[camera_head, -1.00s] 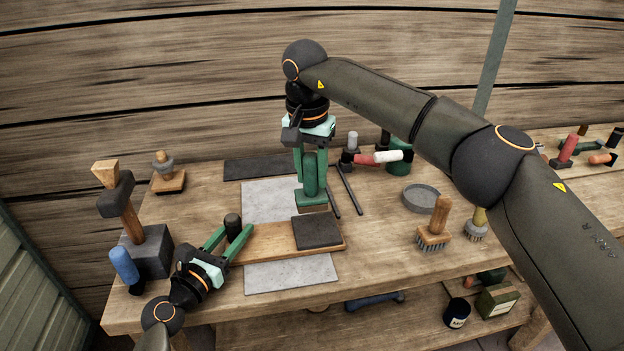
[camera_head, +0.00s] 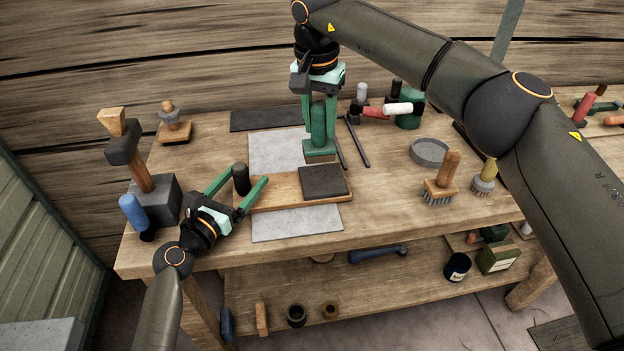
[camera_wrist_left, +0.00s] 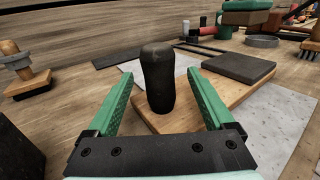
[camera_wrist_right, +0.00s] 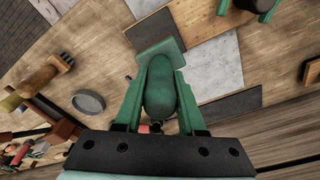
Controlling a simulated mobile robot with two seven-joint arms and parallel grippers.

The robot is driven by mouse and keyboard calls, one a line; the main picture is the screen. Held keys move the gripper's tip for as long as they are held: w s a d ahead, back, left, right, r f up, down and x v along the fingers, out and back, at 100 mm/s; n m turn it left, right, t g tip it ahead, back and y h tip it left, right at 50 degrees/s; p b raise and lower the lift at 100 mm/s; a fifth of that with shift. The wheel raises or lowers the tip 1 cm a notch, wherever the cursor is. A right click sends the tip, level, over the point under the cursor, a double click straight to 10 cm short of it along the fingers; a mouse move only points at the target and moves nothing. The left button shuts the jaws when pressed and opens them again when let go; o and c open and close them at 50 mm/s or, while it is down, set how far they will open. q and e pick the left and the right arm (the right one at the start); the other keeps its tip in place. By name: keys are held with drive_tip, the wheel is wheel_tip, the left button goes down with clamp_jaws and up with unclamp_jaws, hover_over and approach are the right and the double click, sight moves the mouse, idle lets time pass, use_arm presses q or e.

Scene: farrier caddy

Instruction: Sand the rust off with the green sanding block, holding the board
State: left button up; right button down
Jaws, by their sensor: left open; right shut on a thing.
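The green sanding block (camera_head: 319,146) is upright, with a green grip and a brown underside. It is over or on the bench behind the board; I cannot tell if it touches. My right gripper (camera_head: 319,110) is shut on its grip, also in the right wrist view (camera_wrist_right: 159,90). The wooden board (camera_head: 275,193) lies across a light grey sheet, with a dark square plate (camera_head: 323,181) on its right part and a black knob (camera_head: 241,178) at its left end. My left gripper (camera_head: 246,184) is open, fingers either side of the knob; the left wrist view shows gaps beside the knob (camera_wrist_left: 158,80). No rust is clearly distinguishable.
An anvil-like block (camera_head: 160,200) with a hammer stands left of my left gripper. A grey dish (camera_head: 429,152) and brushes (camera_head: 440,188) stand to the right. Two dark rods (camera_head: 357,142) lie beside the sanding block. The bench front edge is clear.

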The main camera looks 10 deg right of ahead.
sight(235, 176)
use_arm(q)
drive_tip(key=shift+o, duration=0.8)
drive_tip(key=shift+r, duration=0.1)
use_arm(e)
drive_tip(key=shift+r, duration=0.15)
use_arm(q)
drive_tip(key=shift+r+p, duration=1.3)
drive_tip(key=shift+p, duration=0.35)
use_arm(e)
drive_tip(key=shift+r, duration=1.5)
use_arm(q)
drive_tip(key=shift+r, duration=0.1)
use_arm(e)
drive_tip(key=shift+r, duration=0.15)
use_arm(q)
wheel_tip(235, 176, up, 8)
drive_tip(key=p, duration=0.9)
drive_tip(key=shift+d+r, duration=0.1)
use_arm(e)
wheel_tip(235, 176, up, 9)
drive_tip(key=shift+f, duration=0.2)
use_arm(q)
drive_tip(key=shift+f+b, duration=0.25)
drive_tip(key=shift+b, duration=0.05)
use_arm(e)
drive_tip(key=shift+f, duration=0.25)
